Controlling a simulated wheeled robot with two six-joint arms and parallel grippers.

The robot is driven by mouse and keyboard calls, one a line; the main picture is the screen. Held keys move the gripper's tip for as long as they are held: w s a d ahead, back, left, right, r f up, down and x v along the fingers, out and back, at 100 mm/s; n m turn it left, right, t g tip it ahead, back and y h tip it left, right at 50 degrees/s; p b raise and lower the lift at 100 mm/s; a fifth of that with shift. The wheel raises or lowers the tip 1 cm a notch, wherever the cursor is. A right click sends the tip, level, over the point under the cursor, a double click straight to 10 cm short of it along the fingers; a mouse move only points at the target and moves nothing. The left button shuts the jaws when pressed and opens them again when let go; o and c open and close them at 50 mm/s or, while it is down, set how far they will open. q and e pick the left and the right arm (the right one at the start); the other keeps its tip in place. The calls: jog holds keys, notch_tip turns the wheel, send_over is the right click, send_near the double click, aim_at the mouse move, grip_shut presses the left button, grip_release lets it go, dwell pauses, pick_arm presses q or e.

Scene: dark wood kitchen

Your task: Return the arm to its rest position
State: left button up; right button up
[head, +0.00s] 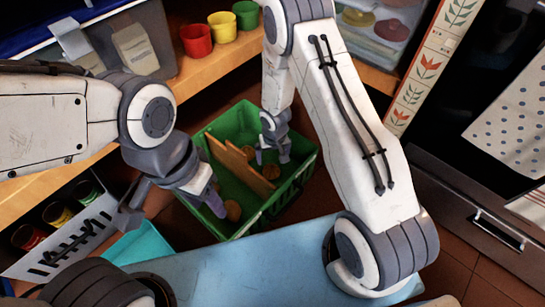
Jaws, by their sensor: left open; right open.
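My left gripper (172,208) is open, its fingers spread at the left side of the green crate (303,165). One finger overlaps the crate's near left part in the picture; I cannot tell whether it touches. My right gripper (273,158) is open and points down over the crate's inside, near its far right part. No object shows between the fingers of either gripper. A brown flat board (238,165) leans in the crate beside my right gripper. Round brown pieces (233,211) lie on the crate's floor. My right arm hides part of the surroundings.
Red (196,40), yellow (222,27) and green cups (246,14) stand on the wooden shelf behind, beside a clear bin (135,45). A white box with cans (75,232) is at lower left. A blue surface (250,262) lies in front. A drawer handle (498,231) is at right.

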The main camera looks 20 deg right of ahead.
notch_tip(320, 180, up, 2)
jog(key=shift+s+p, duration=0.15)
jog(key=shift+p, duration=0.15)
dwell(0.3)
jog(key=s+a+r+n+p, duration=0.1)
jog(key=s+a+r+p, duration=0.15)
jog(key=r, duration=0.55)
jog(key=s+a+r+n+p, duration=0.1)
jog(key=s+a+r+p, duration=0.15)
jog(key=r, duration=0.65)
jog(key=s+a+r+n+p, duration=0.1)
jog(key=s+a+r, duration=0.2)
jog(key=r, duration=0.5)
jog(key=s+a+r+n+g+y+p, duration=0.1)
jog(key=s+r+n+p, duration=0.4)
jog(key=s+r, duration=1.2)
notch_tip(320, 180, up, 37)
jog(key=p, duration=3.8)
jog(key=shift+s+m, duration=0.35)
jog(key=shift+m, duration=0.05)
